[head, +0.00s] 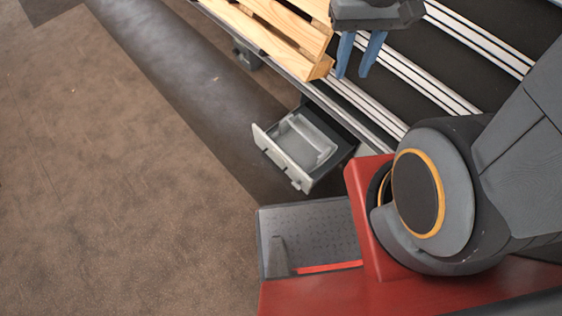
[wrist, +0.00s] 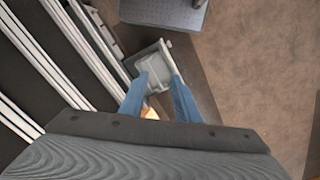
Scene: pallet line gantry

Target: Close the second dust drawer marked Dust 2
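A drawer (head: 310,143) with a pale grey front and a light grey inner tray stands pulled out from under the conveyor in the head view. Its marking is not legible. It also shows in the wrist view (wrist: 150,62), beyond my fingertips. My gripper (head: 352,76) has two blue fingers pointing down over the conveyor, above and to the right of the drawer in the head view. The fingers are apart with nothing between them, and they do not appear to touch the drawer. In the wrist view the fingertips (wrist: 160,78) overlap the drawer's near part.
A wooden pallet (head: 285,35) lies on the conveyor (head: 455,65), left of my gripper. The brown floor (head: 110,190) to the left is clear.

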